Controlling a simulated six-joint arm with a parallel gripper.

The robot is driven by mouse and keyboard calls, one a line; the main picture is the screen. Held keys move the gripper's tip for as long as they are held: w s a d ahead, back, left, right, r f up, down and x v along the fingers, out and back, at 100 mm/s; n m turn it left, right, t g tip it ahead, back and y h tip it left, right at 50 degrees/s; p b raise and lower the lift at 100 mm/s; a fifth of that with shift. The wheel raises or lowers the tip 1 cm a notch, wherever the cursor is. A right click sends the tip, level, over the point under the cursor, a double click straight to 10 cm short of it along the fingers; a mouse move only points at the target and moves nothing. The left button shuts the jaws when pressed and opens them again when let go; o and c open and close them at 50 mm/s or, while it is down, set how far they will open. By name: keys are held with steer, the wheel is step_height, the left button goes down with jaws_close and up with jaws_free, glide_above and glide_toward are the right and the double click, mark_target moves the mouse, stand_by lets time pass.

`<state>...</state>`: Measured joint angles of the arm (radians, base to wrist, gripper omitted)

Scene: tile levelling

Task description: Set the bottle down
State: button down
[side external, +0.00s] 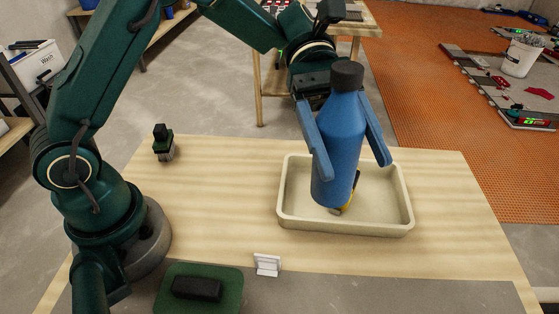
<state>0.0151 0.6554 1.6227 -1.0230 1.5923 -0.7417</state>
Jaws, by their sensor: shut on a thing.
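A blue bottle (338,150) with a dark cap is upright, slightly tilted, over a cream tray (288,217) on the wooden table (210,215). My gripper (350,155) is shut on the bottle, with one blue finger on each side of it. The bottle's base overlaps the tray's inside in this view; I cannot tell whether it touches the tray floor. A small yellow and dark object (347,204) lies in the tray, partly hidden behind the bottle's base.
A small dark green and black item (163,143) stands at the table's back left. A small white holder (267,264) and a green pad with a black block (197,288) are at the front. The table right of the tray is clear.

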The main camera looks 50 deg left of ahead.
steer(key=w+a+f+n+t, duration=0.15)
steer(key=a+n+t, duration=0.4)
steer(key=a, duration=0.55)
steer(key=w+a+n+t, duration=0.3)
steer(key=a+n+t, duration=0.25)
steer(key=a, duration=0.55)
step_height(320, 180, down, 8)
steer(key=shift+s+d+r, duration=0.15)
steer(key=shift+s, duration=0.05)
jaws_free()
steer(key=shift+f, duration=0.2)
steer(key=shift+r, duration=0.15)
steer(key=v, duration=0.7)
steer(key=shift+s+a+r, duration=0.15)
steer(key=shift+s+a, duration=0.05)
